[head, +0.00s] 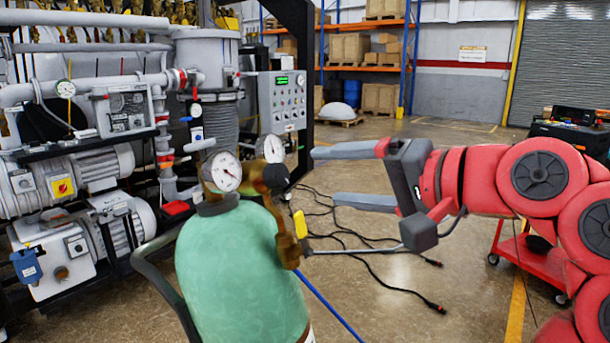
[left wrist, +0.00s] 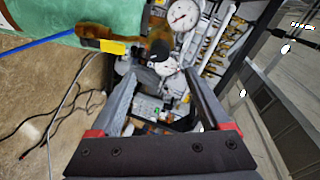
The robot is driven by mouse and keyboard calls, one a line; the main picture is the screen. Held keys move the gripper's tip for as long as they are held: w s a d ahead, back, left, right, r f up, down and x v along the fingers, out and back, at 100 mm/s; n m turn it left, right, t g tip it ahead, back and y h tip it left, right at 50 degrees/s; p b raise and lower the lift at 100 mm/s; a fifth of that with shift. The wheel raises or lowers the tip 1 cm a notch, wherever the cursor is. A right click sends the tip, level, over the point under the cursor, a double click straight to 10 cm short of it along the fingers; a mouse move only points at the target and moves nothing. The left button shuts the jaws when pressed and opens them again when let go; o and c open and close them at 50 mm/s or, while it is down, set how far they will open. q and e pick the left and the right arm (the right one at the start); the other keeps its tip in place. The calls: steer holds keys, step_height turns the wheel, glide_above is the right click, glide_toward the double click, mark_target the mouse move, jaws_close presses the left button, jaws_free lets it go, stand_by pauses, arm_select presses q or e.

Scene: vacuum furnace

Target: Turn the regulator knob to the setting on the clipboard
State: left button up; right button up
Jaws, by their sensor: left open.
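The regulator is brass-coloured, with a dark round knob (head: 277,176), on top of a green gas cylinder (head: 240,265). Two white dial gauges, the left one (head: 223,171) and the right one (head: 271,149), sit beside the knob; the knob also shows in the left wrist view (left wrist: 160,50). My left gripper (head: 326,175) is open and empty, its fingers pointing at the knob from the right. The fingertips look apart from the knob, which lies roughly between their lines in the left wrist view. I cannot make out a clipboard. My right gripper is out of view.
A yellow tag (head: 300,223) and a blue hose (head: 330,305) are at the regulator's lower right. Pumps and piping (head: 85,180) fill the left side. A control box (head: 282,102) stands behind. Black cables (head: 385,270) lie on the floor. A red cart (head: 525,260) is at right.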

arm_select(q)
steer(key=p+v, duration=0.3)
steer(key=v, duration=0.4)
steer(key=shift+d, duration=0.2)
steer(key=shift+s, duration=0.1)
